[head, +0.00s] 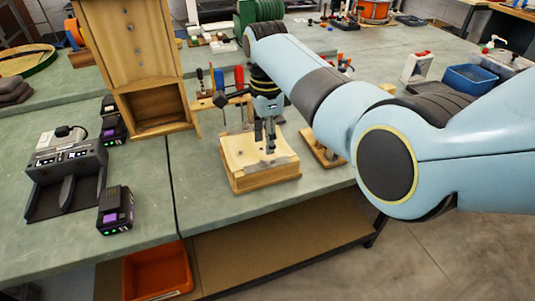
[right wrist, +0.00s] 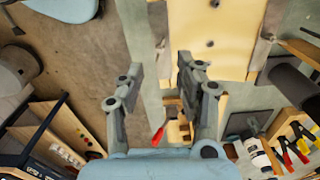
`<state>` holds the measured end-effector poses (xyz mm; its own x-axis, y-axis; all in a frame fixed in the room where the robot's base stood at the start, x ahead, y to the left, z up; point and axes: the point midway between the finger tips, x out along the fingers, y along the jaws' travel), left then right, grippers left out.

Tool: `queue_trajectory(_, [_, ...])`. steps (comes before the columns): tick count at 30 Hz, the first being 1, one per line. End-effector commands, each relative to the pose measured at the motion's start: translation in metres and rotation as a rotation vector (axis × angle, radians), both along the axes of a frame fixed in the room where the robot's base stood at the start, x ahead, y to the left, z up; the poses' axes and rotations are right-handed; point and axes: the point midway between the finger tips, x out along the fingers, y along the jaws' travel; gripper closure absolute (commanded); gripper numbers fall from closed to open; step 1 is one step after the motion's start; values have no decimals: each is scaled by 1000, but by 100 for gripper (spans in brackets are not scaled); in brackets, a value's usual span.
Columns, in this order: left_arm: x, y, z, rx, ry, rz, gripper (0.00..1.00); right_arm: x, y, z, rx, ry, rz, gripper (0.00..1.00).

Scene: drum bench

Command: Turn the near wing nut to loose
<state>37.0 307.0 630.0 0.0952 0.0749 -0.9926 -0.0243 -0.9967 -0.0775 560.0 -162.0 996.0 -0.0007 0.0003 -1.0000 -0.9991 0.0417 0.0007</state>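In that view a pale wood panel (right wrist: 225,25) with small dark round spots lies beyond the fingertips, toward the top. I cannot make out a wing nut clearly in either view; the fingers cover part of the block. My left gripper is out of view.
A tall wooden cabinet piece (head: 128,42) stands left of the block. A black charger (head: 65,170) and a battery (head: 115,208) lie farther left. Upright tools stand behind the block. A smaller wooden piece (head: 318,150) lies to its right, near my arm. Bench is clear front left of the block.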

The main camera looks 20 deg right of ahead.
Motion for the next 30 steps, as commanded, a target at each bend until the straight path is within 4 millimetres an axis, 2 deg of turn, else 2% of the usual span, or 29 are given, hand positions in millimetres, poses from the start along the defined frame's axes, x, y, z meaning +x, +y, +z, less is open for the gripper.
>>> queue_trajectory(3, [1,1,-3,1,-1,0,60,0,0,-25,-1,3,0,64])
queue_trajectory(9, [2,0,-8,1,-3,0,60,0,-1,-54,-1,1,0,64])
queue_trajectory(13, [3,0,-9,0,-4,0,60,0,-1,-60,0,0,0,64])
queue_trajectory(21, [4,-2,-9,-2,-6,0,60,0,-1,-61,0,-1,0,64])
queue_trajectory(27, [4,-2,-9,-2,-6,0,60,0,0,-61,0,-1,0,91])
queue_trajectory(30, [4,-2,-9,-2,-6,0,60,0,0,-61,0,-1,0,100])
